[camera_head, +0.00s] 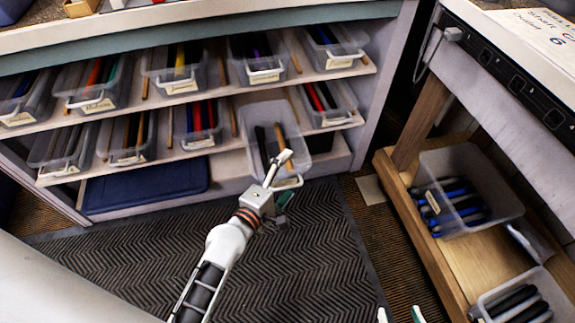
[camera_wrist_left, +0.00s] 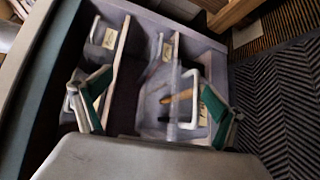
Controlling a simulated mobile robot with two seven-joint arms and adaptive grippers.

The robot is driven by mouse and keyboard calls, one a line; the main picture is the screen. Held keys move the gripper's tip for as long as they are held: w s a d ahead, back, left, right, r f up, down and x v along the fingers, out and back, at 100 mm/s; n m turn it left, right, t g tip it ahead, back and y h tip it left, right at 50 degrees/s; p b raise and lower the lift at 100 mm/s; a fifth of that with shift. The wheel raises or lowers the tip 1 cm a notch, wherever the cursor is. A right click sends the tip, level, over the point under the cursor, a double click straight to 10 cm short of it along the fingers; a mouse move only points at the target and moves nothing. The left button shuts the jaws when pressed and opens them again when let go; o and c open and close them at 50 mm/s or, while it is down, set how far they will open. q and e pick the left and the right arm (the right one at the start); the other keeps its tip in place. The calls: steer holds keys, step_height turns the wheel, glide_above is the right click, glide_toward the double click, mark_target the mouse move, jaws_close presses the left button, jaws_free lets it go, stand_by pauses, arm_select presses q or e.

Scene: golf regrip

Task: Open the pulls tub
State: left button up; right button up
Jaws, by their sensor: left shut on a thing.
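The clear plastic tub (camera_head: 265,112), which I take to be the pulls tub, sticks out from the lower shelf past its neighbours. It holds a few dark and tan grips. Its label is not readable. My left gripper (camera_head: 284,178) is at the tub's front handle and shut on it; the wrist and fingers cover part of the front. In the left wrist view the tub (camera_wrist_left: 155,110) and its pale handle (camera_wrist_left: 188,98) lie between the green-padded fingers (camera_wrist_left: 152,103), close to the right one. My right gripper (camera_head: 400,315) shows only its fingertips at the bottom edge, apart and empty.
Other labelled tubs of grips (camera_head: 200,125) fill both shelves (camera_head: 155,100) beside it. A blue lid-like panel (camera_head: 147,187) is below. A wooden cart (camera_head: 440,265) with tubs (camera_head: 465,190) stands right. The dark mat (camera_head: 310,240) in front is clear.

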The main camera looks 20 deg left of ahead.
arm_select(q)
steer(key=r, duration=0.3)
steer(key=shift+w, duration=0.25)
steer(key=c, duration=0.6)
steer(key=shift+s+a+f, duration=0.15)
steer(key=shift+s+f, duration=0.15)
steer(key=shift+s, duration=0.45)
steer(key=c, duration=0.9)
steer(key=shift+f+v, duration=0.25)
steer(key=shift+v, duration=1)
steer(key=shift+f+v, duration=0.25)
steer(key=shift+v, duration=0.95)
steer(key=shift+f+v, duration=0.25)
steer(key=shift+v, duration=1)
steer(key=shift+c, duration=0.2)
arm_select(e)
steer(key=shift+r, duration=0.25)
arm_select(q)
steer(key=shift+s, duration=0.15)
arm_select(e)
steer(key=shift+w+r, duration=0.1)
steer(key=shift+w+r, duration=0.15)
steer(key=shift+r, duration=0.15)
arm_select(q)
steer(key=shift+f, duration=0.1)
